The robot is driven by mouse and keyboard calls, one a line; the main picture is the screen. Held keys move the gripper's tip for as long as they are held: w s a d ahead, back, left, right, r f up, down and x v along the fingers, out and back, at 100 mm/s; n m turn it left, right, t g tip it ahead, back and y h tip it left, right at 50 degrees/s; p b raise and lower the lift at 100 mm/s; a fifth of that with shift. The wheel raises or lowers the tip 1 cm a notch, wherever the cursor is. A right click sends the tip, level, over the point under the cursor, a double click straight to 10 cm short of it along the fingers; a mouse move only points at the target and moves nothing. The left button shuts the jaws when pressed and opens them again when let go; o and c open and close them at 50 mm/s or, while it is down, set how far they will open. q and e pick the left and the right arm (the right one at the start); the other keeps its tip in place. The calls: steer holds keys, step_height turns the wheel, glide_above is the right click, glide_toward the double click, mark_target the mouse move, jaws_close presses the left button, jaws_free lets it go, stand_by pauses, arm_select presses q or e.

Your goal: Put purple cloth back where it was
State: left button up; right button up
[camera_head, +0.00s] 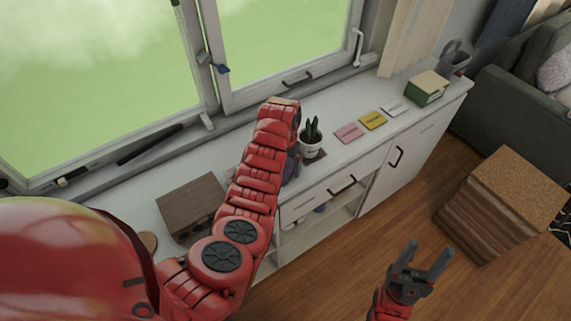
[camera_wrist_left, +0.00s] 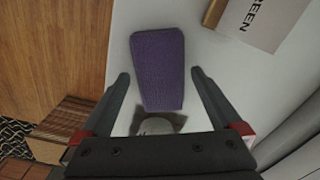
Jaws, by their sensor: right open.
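The purple cloth (camera_wrist_left: 158,60) shows in the left wrist view as a flat, tapered piece over the white cabinet top. My left gripper (camera_wrist_left: 160,75) is open. Its fingers lie to either side of the cloth, with a visible gap on the right. I cannot tell the height between fingers and cloth. In the head view my left arm hides most of that spot, and only a dark bluish patch (camera_head: 291,168) shows beside it, which I cannot identify for sure. My right gripper (camera_head: 425,257) is open and empty above the floor.
On the white cabinet top (camera_head: 336,123) are a potted plant (camera_head: 311,145), pink (camera_head: 349,132) and yellow (camera_head: 373,120) notes, a green box (camera_head: 427,89) and a brown box (camera_head: 192,207). A wooden block (camera_head: 497,205) stands on the floor at right. A window is behind the cabinet.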

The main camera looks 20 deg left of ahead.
mark_target(285, 168)
arm_select(q)
steer(key=shift+r+b, duration=0.45)
step_height(285, 168, up, 4)
steer(key=shift+f+b, duration=0.1)
steer(key=shift+b, duration=1.05)
step_height(285, 168, up, 7)
steer(key=p, duration=0.2)
